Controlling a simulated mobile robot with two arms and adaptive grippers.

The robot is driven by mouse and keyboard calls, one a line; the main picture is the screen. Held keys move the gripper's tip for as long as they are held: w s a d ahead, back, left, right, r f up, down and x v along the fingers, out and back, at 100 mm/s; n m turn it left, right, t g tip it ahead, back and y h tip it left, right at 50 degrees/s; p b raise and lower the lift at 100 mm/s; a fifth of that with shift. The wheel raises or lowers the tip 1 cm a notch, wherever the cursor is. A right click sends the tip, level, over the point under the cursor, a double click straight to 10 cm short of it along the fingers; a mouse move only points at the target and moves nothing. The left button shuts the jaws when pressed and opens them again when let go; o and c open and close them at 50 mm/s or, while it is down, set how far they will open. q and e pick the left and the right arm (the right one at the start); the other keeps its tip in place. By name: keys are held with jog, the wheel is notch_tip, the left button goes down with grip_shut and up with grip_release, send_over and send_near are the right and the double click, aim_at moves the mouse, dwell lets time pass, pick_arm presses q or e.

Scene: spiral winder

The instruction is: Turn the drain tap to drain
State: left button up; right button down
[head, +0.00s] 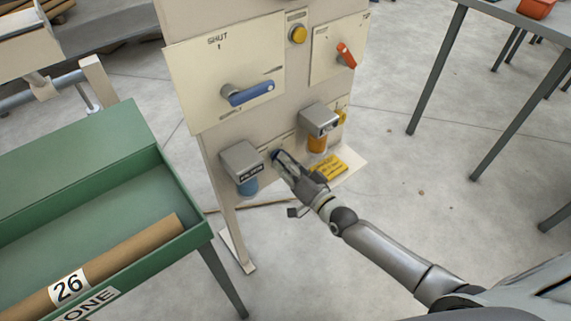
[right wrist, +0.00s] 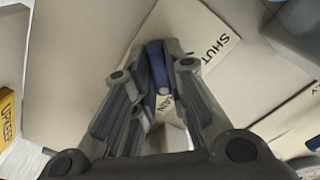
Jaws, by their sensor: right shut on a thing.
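The drain tap is a dark blue handle (right wrist: 157,66) low on the beige panel. In the right wrist view it lies between the fingertips of my right gripper (right wrist: 160,80), which is shut on it. A plate (right wrist: 205,35) reading "SHUT" is beside the handle, and part of another word, ending "AIN", shows below it. In the head view my right gripper (head: 283,163) reaches the panel between two grey boxes and hides most of the tap (head: 275,155). My left gripper is not in view.
The panel above carries a larger blue lever (head: 250,94) on a "SHUT" plate, a red lever (head: 346,56) and a yellow button (head: 298,34). Grey boxes (head: 241,160) (head: 318,119) flank the gripper.

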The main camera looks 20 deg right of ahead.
dwell(0.3)
jog(key=c, duration=1.5)
grip_release()
jog(key=shift+o, duration=0.3)
